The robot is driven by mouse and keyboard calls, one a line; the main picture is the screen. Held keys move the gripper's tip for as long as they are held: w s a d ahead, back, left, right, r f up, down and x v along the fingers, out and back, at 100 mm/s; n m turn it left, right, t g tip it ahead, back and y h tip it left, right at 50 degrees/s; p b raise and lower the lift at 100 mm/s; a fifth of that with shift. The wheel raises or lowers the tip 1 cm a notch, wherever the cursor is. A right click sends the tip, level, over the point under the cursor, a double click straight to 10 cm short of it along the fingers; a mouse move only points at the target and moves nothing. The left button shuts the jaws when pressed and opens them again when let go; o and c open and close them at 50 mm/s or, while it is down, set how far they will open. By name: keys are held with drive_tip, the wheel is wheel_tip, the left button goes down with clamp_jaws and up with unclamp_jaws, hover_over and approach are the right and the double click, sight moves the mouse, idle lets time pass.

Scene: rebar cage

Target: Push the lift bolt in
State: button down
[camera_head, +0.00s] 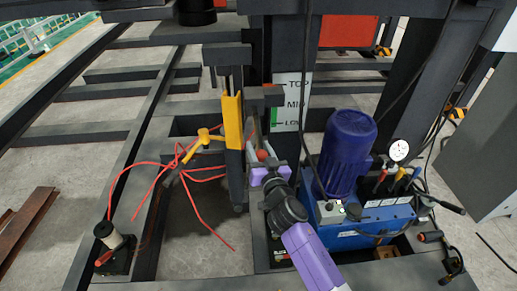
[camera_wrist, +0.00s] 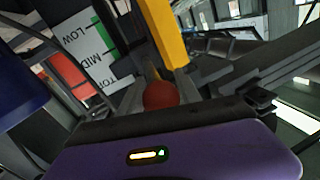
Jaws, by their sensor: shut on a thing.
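The lift bolt (camera_head: 262,155) shows as a round red knob beside the yellow upright bar (camera_head: 233,121) of the dark lift post. In the wrist view the red knob (camera_wrist: 161,95) sits between my grey fingers, with the yellow bar (camera_wrist: 164,32) just beyond it. My gripper (camera_head: 264,147) reaches up from the lower right and is shut on the red knob. The bolt's shaft is mostly hidden behind the knob and fingers, so I cannot tell how deep it sits.
A label plate (camera_head: 292,99) marked TOP, MID and LOW is on the post behind. A blue motor and pump unit (camera_head: 347,150) with a gauge stands close on the right. A yellow-handled lever (camera_head: 203,138) and red cables (camera_head: 195,178) lie left. A black cable hangs near my gripper.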

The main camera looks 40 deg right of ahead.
sight(257, 136)
drive_tip(key=shift+w+a, duration=0.1)
drive_tip(key=x, duration=0.4)
drive_tip(key=shift+d, duration=0.4)
drive_tip(key=shift+w+r, duration=0.1)
drive_tip(key=shift+r, duration=0.05)
drive_tip(key=c, duration=0.9)
unclamp_jaws()
drive_tip(key=shift+w+d, duration=0.1)
drive_tip(key=shift+w, duration=0.05)
